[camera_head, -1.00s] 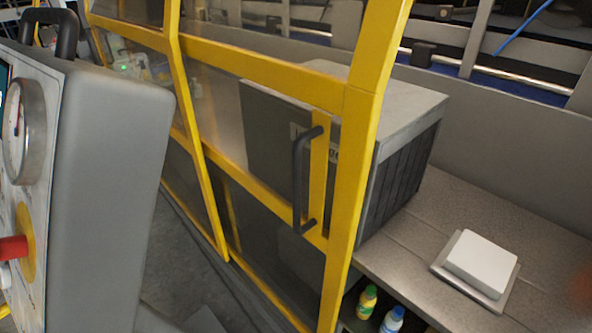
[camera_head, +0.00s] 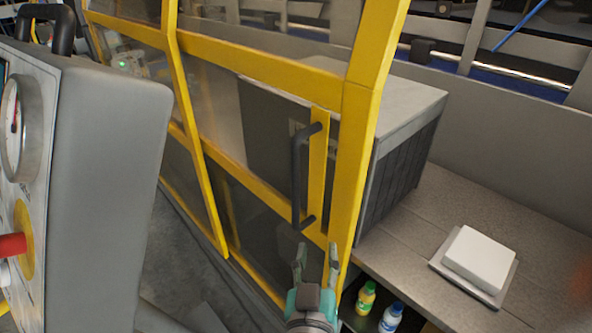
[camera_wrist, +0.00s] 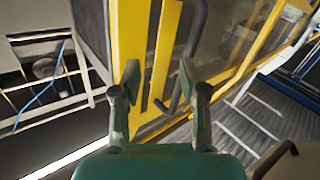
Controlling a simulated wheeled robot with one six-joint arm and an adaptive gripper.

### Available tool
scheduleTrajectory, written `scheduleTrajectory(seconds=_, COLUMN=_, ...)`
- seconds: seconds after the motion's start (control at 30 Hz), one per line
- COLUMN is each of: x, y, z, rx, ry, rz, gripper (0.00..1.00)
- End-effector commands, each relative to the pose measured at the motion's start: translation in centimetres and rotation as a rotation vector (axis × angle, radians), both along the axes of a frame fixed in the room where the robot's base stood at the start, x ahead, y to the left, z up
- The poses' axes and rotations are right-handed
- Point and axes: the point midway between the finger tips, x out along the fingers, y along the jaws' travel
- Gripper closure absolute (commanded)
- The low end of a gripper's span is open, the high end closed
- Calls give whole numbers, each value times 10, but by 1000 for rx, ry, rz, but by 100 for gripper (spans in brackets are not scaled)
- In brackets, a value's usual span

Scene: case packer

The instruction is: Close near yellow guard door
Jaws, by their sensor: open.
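The yellow guard door (camera_head: 347,200) has a yellow frame with see-through panels and stands in the middle of the head view. Its black bar handle (camera_head: 297,178) is upright near the door's right edge. My gripper (camera_head: 318,252) is open and empty, just below the lower end of the handle in the head view. In the wrist view my gripper (camera_wrist: 158,85) is open with the yellow frame (camera_wrist: 131,75) behind its left finger. The black handle (camera_wrist: 196,38) shows beyond and above the right finger, apart from it.
A grey control panel (camera_head: 100,140) with a gauge and red knob stands close on the left. At right, a grey counter (camera_head: 400,258) holds a white block (camera_head: 479,258). A yellow-green bottle (camera_head: 366,298) and a blue-white bottle (camera_head: 391,317) stand below it.

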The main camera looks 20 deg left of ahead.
Motion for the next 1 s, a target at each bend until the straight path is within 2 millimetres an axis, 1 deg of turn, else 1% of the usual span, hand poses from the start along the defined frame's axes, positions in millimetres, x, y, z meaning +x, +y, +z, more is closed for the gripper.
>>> scheduleTrajectory(seconds=0.03, x=2, y=13, z=19, rx=26, ry=-13, rz=-5, gripper=57)
scheduleTrajectory(seconds=0.2, x=0, y=41, z=69, rx=106, ry=-25, rz=-47, gripper=57)
scheduleTrajectory(seconds=0.3, x=-3, y=51, z=91, rx=150, ry=-25, rz=-66, gripper=57)
scheduleTrajectory(seconds=0.4, x=-6, y=58, z=105, rx=177, ry=-22, rz=-80, gripper=57)
scheduleTrajectory(seconds=0.53, x=-7, y=61, z=112, rx=195, ry=-19, rz=-88, gripper=57)
scheduleTrajectory(seconds=0.67, x=1, y=61, z=113, rx=197, ry=-18, rz=-92, gripper=57)
scheduleTrajectory(seconds=0.77, x=15, y=61, z=113, rx=197, ry=-18, rz=-93, gripper=57)
scheduleTrajectory(seconds=1.0, x=58, y=63, z=112, rx=196, ry=-18, rz=-93, gripper=57)
